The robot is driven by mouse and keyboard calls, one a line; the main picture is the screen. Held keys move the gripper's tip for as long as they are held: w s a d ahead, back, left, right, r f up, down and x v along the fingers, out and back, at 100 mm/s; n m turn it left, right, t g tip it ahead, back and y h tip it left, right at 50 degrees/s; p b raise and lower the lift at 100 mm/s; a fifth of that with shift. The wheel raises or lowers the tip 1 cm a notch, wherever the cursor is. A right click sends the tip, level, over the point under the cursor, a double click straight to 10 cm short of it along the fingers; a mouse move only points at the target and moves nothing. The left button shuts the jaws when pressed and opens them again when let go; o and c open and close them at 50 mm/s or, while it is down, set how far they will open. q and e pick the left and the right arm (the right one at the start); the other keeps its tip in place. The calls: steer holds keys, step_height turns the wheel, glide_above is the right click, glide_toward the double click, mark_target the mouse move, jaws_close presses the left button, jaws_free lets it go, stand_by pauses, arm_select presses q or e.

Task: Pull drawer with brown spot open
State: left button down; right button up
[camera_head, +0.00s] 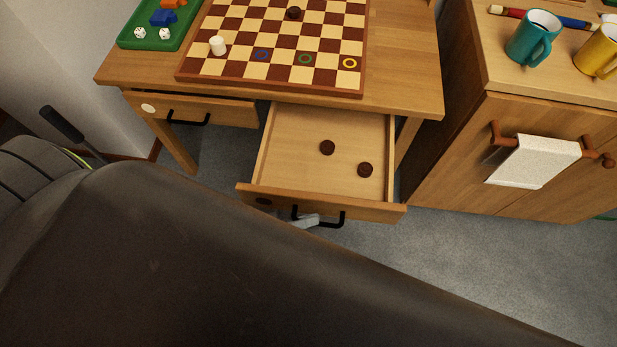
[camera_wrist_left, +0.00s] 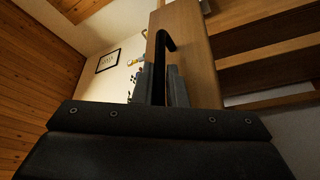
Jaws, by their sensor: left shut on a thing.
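The drawer with the brown spot (camera_head: 264,201) is pulled out from under the table, its inside in plain view. Two dark brown checkers, one (camera_head: 327,147) near the middle and one (camera_head: 365,170) nearer the front, lie in it. Its black handle (camera_head: 331,224) is on the front panel. My left gripper (camera_head: 304,221) is at the handle's left part, mostly hidden by my dark arm. In the left wrist view, the fingers (camera_wrist_left: 163,88) are shut on the black handle (camera_wrist_left: 162,45). My right gripper is in neither view.
The drawer with the white spot (camera_head: 148,108) is shut, left of the open one. A checkerboard (camera_head: 285,45) and a green tray (camera_head: 160,38) are on the table. A cabinet (camera_head: 520,160) with a towel (camera_head: 533,161) and mugs stands right. Grey floor is free between.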

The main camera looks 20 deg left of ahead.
arm_select(q)
steer(key=shift+r, duration=0.15)
steer(key=c, duration=1.5)
jaws_free()
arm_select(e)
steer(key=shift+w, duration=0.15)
arm_select(q)
steer(key=shift+s, duration=0.1)
steer(key=shift+s+a, duration=0.15)
steer(key=shift+a, duration=0.1)
steer(key=b+v, duration=0.2)
steer(key=v, duration=1.4)
steer(key=shift+s+a, duration=0.15)
steer(key=shift+a, duration=0.2)
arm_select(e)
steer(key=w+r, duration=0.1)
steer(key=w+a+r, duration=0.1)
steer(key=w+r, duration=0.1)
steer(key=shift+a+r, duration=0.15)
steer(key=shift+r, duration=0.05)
